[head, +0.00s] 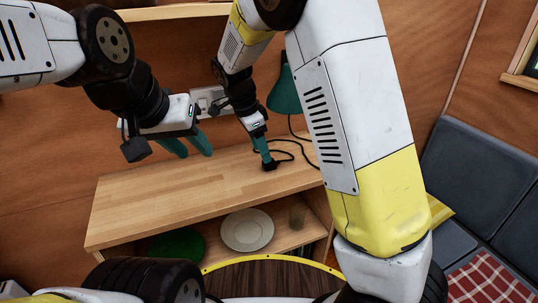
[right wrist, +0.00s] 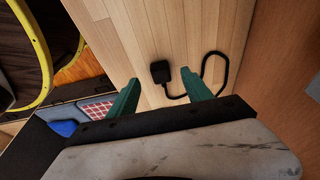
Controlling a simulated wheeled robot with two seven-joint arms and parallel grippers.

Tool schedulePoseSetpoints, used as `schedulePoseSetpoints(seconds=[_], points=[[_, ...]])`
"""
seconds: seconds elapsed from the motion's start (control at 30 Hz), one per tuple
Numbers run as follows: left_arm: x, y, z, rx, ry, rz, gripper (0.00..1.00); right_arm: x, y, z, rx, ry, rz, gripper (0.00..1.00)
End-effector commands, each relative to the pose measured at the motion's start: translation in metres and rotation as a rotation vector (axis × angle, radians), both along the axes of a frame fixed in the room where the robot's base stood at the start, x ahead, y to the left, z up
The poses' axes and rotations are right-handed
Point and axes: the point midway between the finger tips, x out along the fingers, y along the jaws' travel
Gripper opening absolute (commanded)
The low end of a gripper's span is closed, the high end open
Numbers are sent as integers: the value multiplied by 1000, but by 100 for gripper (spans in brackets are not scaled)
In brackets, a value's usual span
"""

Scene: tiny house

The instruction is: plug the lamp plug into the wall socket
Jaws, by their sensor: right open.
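The black lamp plug (head: 269,165) lies on the wooden counter, its cord running to the right. In the right wrist view the plug (right wrist: 160,71) shows between and just beyond my fingertips. My right gripper (head: 265,158) points down over the plug, open, with nothing held; its teal fingers (right wrist: 159,80) stand on either side of the plug's line. The white wall socket (head: 208,98) is on the wood wall behind, partly hidden by my arms. My left gripper (head: 196,155) is open and empty above the counter, left of the plug. The green lamp (head: 285,97) is partly hidden behind my right arm.
The wooden counter (head: 150,195) is clear on its left and front. A shelf below holds a white plate (head: 247,230), a green plate (head: 178,245) and a glass (head: 297,215). The cord (head: 287,152) loops behind the plug. A dark cushioned seat (head: 475,160) is at right.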

Motion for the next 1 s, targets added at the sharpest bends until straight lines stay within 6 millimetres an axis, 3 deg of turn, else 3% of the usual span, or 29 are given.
schedulePoseSetpoints(seconds=[0.1, 0.4, 0.8, 1.0], points=[[0, 0, 0, 0, 0, 0, 36, 5, -13, -2, 0, 0, -3, 58], [0, 0, 0, 0, 0, 0, 36, 8, -22, -45, -1, 2, -1, 58], [0, 0, 0, 0, 0, 0, 36, 9, -22, -48, 0, 0, -1, 58], [0, 0, 0, 0, 0, 0, 36, 9, -22, -48, 0, 0, -1, 19]])
